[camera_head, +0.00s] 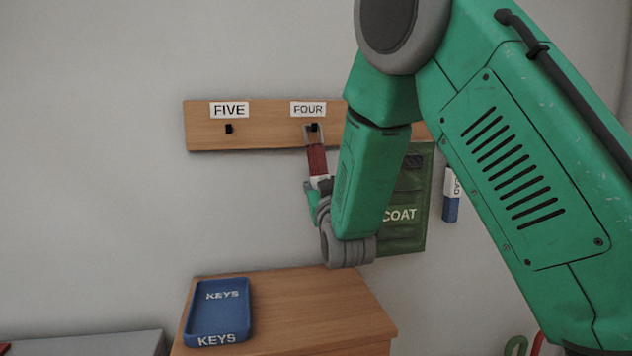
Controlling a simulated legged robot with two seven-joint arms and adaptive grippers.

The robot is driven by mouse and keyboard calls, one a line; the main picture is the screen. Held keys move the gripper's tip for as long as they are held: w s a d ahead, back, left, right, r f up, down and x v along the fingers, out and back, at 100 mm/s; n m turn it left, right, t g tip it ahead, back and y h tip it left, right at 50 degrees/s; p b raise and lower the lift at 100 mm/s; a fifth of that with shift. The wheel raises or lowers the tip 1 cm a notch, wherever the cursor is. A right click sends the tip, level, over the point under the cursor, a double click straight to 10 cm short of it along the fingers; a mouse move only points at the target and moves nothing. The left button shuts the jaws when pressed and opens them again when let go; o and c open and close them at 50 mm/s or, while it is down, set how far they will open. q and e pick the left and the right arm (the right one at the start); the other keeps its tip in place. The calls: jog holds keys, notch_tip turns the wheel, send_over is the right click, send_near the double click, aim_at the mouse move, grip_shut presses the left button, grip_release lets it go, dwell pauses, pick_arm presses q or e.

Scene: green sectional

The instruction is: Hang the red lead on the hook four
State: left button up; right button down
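The red lead (317,160) is upright against the wooden hook board, its pale loop at the top level with hook four (314,127). The loop appears around the small black hook, but I cannot tell whether it rests on it. The label "FOUR" is just above. My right gripper (318,188) is below the board and appears shut on the lower end of the lead. My own arm partly hides the gripper and the right part of the board. My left gripper is not in view.
Hook five (229,129) is empty, left on the board (265,138). A green item marked "COAT" (410,225) hangs behind my arm, with a blue-and-white tag (451,205) to its right. A blue "KEYS" tray (218,312) sits on a wooden cabinet (320,305) below.

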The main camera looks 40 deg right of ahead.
jog(key=c, duration=1.6)
grip_release()
jog(key=shift+a, duration=0.25)
jog(key=shift+c, duration=0.2)
jog(key=shift+s, duration=0.1)
jog(key=v, duration=1.2)
